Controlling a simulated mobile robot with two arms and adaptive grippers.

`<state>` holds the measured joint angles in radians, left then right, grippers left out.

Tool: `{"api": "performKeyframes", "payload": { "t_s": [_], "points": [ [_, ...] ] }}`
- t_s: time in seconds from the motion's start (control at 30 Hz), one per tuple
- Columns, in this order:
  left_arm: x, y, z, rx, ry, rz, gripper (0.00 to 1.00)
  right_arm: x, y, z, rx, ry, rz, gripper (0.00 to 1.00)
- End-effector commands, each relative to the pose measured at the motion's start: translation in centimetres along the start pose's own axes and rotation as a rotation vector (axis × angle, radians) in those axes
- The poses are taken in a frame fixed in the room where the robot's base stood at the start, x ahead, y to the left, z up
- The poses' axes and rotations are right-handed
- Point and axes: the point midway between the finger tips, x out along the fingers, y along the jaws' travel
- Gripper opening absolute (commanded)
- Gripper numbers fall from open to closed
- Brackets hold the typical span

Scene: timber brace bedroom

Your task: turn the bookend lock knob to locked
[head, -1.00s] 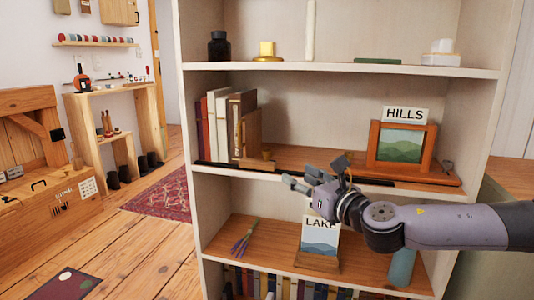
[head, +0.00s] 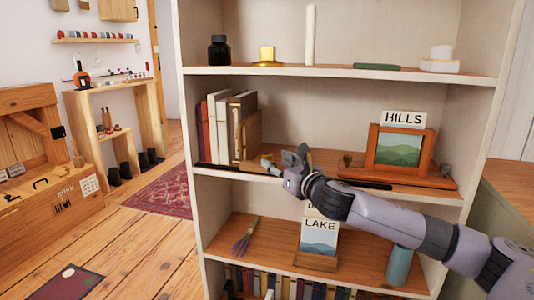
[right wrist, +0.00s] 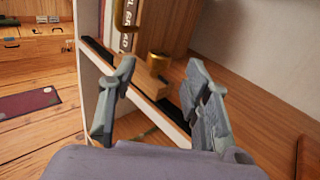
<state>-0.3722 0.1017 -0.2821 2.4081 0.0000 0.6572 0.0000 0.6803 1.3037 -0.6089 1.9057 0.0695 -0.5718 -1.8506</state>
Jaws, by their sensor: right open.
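The wooden bookend (head: 252,133) stands at the right end of a row of books on the middle shelf. In the head view the knob is hidden behind my gripper. My right gripper (head: 285,159) is open at the shelf's front, close to the bookend. In the right wrist view its fingers (right wrist: 160,64) appear on either side of the knob; I cannot tell whether they touch it. The knob's lock setting is not readable. My left gripper is not in view.
Books (head: 220,125) stand left of the bookend. A dark strip (head: 238,170) runs along the shelf's front edge. A framed HILLS picture (head: 398,147) stands to the right. The LAKE card (head: 319,238) is on the shelf below, under my right arm.

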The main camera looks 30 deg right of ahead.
Motion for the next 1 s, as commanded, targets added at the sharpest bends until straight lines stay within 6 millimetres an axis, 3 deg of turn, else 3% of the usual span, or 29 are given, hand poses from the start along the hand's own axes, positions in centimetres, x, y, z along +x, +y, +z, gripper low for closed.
{"api": "performKeyframes", "payload": {
  "t_s": [0.1, 0.33, 0.73, 1.0],
  "points": [
    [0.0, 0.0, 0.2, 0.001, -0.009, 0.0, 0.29, 2.5, 0.1, 0.1, 0.007, -0.003, 0.001, 0.44],
    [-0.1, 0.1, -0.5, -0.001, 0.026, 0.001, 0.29, 5.3, 0.1, 0.0, 0.002, -0.001, 0.001, 0.44],
    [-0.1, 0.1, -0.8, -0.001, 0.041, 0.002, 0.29, 6.0, 0.1, -0.1, 0.0, 0.001, 0.001, 0.44],
    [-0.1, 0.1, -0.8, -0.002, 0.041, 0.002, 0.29, 6.0, 0.0, 0.0, 0.0, 0.001, 0.001, 0.27]
  ]
}}
